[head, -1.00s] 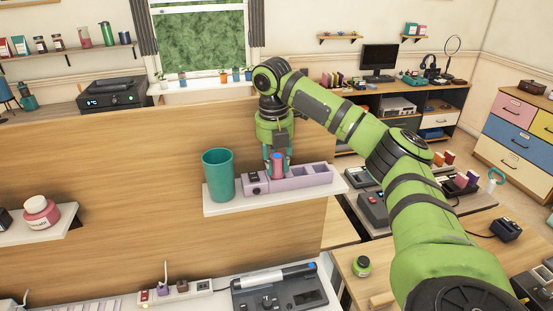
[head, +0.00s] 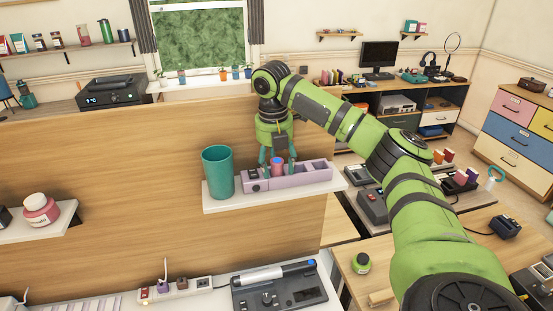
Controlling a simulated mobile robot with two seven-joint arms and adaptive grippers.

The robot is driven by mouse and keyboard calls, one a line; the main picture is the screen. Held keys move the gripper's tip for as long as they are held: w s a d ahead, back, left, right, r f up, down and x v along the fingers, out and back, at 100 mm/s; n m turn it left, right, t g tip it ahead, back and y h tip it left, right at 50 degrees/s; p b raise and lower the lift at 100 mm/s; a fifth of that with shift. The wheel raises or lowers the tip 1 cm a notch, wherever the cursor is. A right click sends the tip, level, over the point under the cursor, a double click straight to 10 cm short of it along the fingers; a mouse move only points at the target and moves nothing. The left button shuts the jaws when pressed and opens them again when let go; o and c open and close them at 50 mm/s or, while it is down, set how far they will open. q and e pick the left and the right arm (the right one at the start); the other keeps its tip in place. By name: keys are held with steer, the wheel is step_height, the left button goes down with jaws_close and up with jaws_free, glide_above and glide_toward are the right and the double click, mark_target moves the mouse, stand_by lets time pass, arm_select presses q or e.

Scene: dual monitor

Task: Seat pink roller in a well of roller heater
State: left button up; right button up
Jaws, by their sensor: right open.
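The roller heater (head: 315,177) is a long lilac box with wells along its top, on a white wall shelf. The pink roller (head: 277,168), with a blue top end, stands upright in a well left of the heater's middle; its lower part is hidden by the heater's wall. My right gripper (head: 278,167) points down over the roller. Its teal fingers are spread to either side of the roller, with a gap visible, and are open. My left gripper is out of view.
A tall teal cup (head: 218,174) stands on the white shelf (head: 240,202) just left of the heater. The wooden wall panel (head: 130,180) is behind. A pink jar (head: 40,210) sits on another shelf at the left. Farther right wells of the heater look empty.

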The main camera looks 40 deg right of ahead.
mark_target(274, 163)
step_height(274, 163, up, 12)
steer(key=a, duration=0.1)
steer(key=shift+s, duration=0.2)
stand_by(0.3)
stand_by(0.5)
